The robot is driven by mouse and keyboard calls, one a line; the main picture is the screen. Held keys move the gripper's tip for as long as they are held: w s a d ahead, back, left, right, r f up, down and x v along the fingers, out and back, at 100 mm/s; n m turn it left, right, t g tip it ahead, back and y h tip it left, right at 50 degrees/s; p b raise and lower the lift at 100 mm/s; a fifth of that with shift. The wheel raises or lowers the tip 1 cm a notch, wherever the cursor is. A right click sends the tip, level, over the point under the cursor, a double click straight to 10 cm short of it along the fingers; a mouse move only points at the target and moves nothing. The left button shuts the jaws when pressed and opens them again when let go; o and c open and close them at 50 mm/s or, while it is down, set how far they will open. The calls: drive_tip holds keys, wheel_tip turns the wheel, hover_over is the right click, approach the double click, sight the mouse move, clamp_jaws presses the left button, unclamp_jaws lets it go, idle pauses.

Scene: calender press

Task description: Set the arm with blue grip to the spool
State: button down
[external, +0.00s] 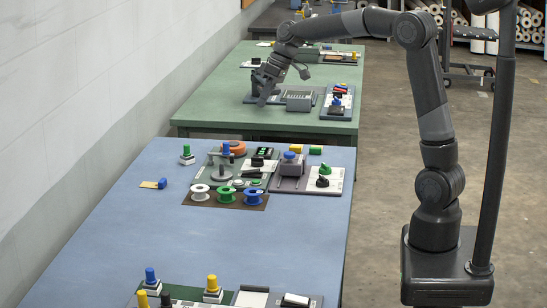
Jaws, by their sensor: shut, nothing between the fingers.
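My gripper (263,100) is shut and empty, low over the left end of a panel on the green table. It covers what lies behind it, and contact cannot be told. Several blue-topped parts show, and which one is the arm's grip is unclear. An upright blue grip (226,149) stands by a grey disc on the near blue table. A blue knob (290,155) sits on a grey block to its right. White (200,192), green (225,195) and blue (252,196) spools stand in a row in front. A small blue part (337,107) is on the green table's panel.
The green table (210,105) has bare room left of its panel. An orange ring-shaped part (236,147) and a green-topped post (186,151) are on the blue table (120,220). Another blue grip (151,276) and a yellow one (212,284) stand at its front.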

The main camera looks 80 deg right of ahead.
drive_tip(key=w+d+f, duration=0.2)
drive_tip(key=d+f, duration=0.1)
drive_tip(key=d, duration=0.4)
drive_tip(key=w+d+f+t+y, duration=0.1)
drive_tip(key=d+f, duration=0.3)
drive_tip(key=d, duration=0.4)
drive_tip(key=w+d+f+m, duration=0.1)
drive_tip(key=w+d+f, duration=0.2)
drive_tip(key=d, duration=0.5)
drive_tip(key=shift+f+t+y, duration=0.3)
drive_tip(key=shift+f+t, duration=0.05)
drive_tip(key=shift+t, duration=0.05)
drive_tip(key=x, duration=1)
drive_tip(key=shift+a+f, duration=0.1)
drive_tip(key=shift+f, duration=0.05)
drive_tip(key=a, duration=0.2)
drive_tip(key=shift+w+a, duration=0.25)
drive_tip(key=shift+w, duration=0.15)
drive_tip(key=shift+w+a, duration=0.2)
drive_tip(key=shift+a, duration=0.4)
